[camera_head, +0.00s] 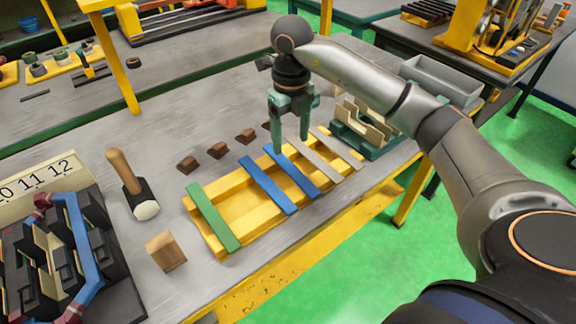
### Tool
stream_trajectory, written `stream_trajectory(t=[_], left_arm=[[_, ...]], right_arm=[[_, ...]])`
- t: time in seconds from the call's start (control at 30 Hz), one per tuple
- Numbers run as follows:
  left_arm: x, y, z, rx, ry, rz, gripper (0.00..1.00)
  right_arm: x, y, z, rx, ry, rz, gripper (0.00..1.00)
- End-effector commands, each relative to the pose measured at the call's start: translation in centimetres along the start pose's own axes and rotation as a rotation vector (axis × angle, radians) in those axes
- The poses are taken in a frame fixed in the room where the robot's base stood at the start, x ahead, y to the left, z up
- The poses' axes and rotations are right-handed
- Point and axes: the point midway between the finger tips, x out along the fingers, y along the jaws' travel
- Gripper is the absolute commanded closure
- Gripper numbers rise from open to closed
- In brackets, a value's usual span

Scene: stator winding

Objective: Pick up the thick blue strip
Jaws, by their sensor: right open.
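Two blue strips lie across a yellow tray (212,242). One blue strip (267,184) is nearer the green strip, and the other blue strip (291,171) is just to its right and looks slightly wider. I cannot tell their thickness surely. My right gripper (290,146) is open and empty, fingers pointing down. It appears above the far ends of the right blue strip and a beige strip (315,158). Its exact height is hard to judge. My left gripper is not in view.
A green strip (213,217) and another pale strip (337,148) also lie across the tray. A stator part (75,255) is at left, a green rack (365,128) at right.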

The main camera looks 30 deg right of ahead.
Motion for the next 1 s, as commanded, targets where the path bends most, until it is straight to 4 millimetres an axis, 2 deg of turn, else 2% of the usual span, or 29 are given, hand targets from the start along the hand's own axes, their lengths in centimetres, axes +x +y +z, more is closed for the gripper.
stream_trajectory(t=[0.1, 0.37, 0.63, 0.93, 1.0], left_arm=[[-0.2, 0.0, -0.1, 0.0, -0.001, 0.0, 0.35], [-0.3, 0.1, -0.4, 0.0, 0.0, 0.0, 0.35], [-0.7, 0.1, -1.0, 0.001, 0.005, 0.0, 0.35], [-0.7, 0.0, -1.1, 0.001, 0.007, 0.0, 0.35], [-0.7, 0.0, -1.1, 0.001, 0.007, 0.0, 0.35]], right_arm=[[1.8, 0.0, 0.0, -0.001, 0.002, 0.001, 0.28], [3.8, -0.1, 0.2, 0.0, 0.001, 0.002, 0.28], [7.6, -0.3, 0.6, -0.002, 0.0, 0.002, 0.28], [8.2, -0.3, 0.6, -0.003, -0.002, 0.002, 0.28], [8.2, -0.3, 0.6, -0.003, -0.002, 0.002, 0.34]])
